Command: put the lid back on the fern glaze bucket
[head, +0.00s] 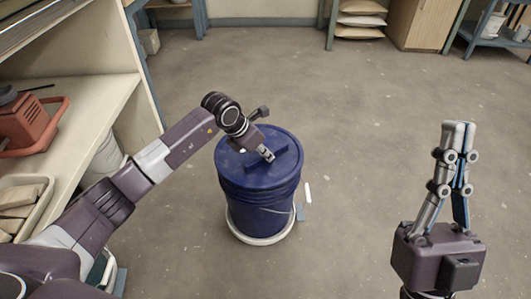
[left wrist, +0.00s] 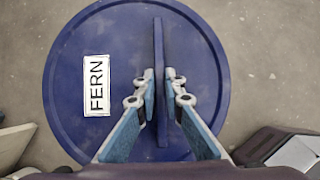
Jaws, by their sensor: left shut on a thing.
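The round blue lid (head: 232,155) has an upright ridge across its middle. In the left wrist view the lid (left wrist: 75,125) carries a white label reading FERN. My left gripper (head: 266,153) is shut on the ridge, with one finger on each side, as the left wrist view (left wrist: 160,92) shows. The lid lies over the mouth of the blue bucket (head: 258,205), roughly centred and looking level. I cannot tell whether it is pressed fully down. The lid and wrist hide the bucket's inside. My right gripper (head: 459,126) is shut and empty, raised at the right.
The bucket stands on a round white base (head: 262,240) on the concrete floor. Cabinets and shelves line the back.

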